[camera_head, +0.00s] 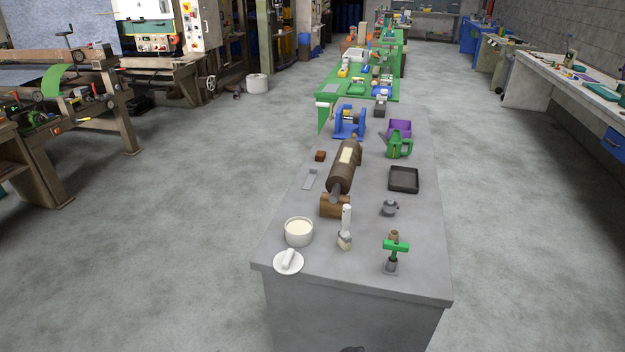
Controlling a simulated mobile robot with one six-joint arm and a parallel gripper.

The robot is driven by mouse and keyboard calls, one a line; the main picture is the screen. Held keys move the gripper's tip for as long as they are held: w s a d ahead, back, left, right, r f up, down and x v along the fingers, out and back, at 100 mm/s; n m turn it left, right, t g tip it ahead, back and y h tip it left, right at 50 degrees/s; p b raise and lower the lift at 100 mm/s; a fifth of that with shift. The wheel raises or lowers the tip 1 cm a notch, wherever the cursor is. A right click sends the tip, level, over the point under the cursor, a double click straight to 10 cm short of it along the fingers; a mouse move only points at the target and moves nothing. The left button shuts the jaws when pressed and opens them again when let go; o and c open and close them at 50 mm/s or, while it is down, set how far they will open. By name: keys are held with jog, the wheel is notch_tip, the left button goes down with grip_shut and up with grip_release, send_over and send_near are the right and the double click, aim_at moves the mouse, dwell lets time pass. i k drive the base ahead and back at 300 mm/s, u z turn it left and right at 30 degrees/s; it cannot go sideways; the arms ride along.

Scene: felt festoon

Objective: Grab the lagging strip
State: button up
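A brown, thick cylinder (340,178) lies lengthwise along the grey bench, its near end by a wooden block (330,207). A cream patch (346,153) shows on its upper side. A short white rolled or folded piece (289,257) lies on a white dish (280,267) at the bench's near left corner. I cannot tell for certain which of these pale pieces is the lagging strip. My gripper is not clearly in view; only a small dark shape shows at the bottom edge, too cut off to identify.
The grey bench (425,280) also carries a white pot (299,237), a brush (345,238), a green-handled tool (396,247), a dark tray (404,190), a green can (398,147), a purple box (400,126) and a blue stand (350,128). Open floor (170,240) lies on both sides.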

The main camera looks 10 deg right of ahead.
aim_at(312, 174)
jog(key=u, duration=0.15)
jog(key=k, duration=0.7)
jog(key=u, duration=0.6)
jog(key=k, duration=0.65)
jog(key=u, duration=0.65)
jog(key=i, duration=1)
jog(key=u, duration=0.35)
jog(key=i, duration=2.35)
jog(key=z, duration=1)
jog(key=i, duration=0.55)
jog(key=z, duration=0.2)
